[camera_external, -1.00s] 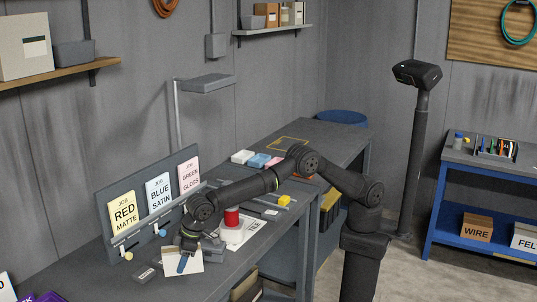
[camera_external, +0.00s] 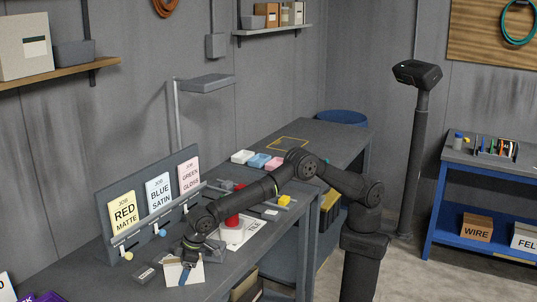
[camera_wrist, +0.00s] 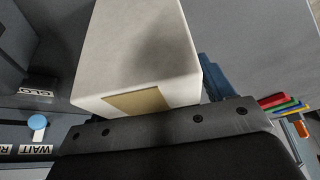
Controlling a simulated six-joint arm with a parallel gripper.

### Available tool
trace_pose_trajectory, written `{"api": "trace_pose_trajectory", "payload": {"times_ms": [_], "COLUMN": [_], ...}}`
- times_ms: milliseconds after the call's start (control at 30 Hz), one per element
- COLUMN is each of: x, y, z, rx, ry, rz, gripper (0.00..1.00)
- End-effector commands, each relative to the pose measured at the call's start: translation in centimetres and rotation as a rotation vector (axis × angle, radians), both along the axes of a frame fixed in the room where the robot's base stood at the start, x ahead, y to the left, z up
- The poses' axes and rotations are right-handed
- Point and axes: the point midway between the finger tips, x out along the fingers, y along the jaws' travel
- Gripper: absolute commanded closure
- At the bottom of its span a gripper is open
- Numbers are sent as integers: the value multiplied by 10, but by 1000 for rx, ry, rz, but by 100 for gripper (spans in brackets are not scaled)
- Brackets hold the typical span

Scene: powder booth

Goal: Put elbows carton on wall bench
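A cream-white carton (camera_external: 172,272) with a tan label patch (camera_wrist: 138,100) is at my gripper (camera_external: 187,262). I take it for the elbows carton, but no name on it is readable. In the wrist view the carton (camera_wrist: 150,45) fills the upper middle, close against my gripper, with a blue finger (camera_wrist: 213,80) along its right side. My gripper is shut on it. The grey wall bench (camera_external: 112,284) runs along the wall below. The carton is low over the near part of the bench; whether its base touches the top is hidden.
Behind the carton stands a job board with RED MATTE (camera_external: 123,214), BLUE SATIN (camera_external: 158,193) and GREEN GLOSS (camera_external: 189,175) cards. A small grey block (camera_external: 146,274) lies left of the carton.

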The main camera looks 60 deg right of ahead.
Motion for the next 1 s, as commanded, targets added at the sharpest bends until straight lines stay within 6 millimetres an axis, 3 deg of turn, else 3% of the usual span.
{"api": "trace_pose_trajectory", "payload": {"times_ms": [167, 333, 733, 1000], "x": [0, -3, -25, -32], "y": [0, -2, -24, -32], "z": [0, 13, 87, 112], "rx": [-1, 1, 2, 0], "ry": [1, -1, -1, 0], "rz": [0, 0, 1, 0], "gripper": [26, 26, 26, 26]}}
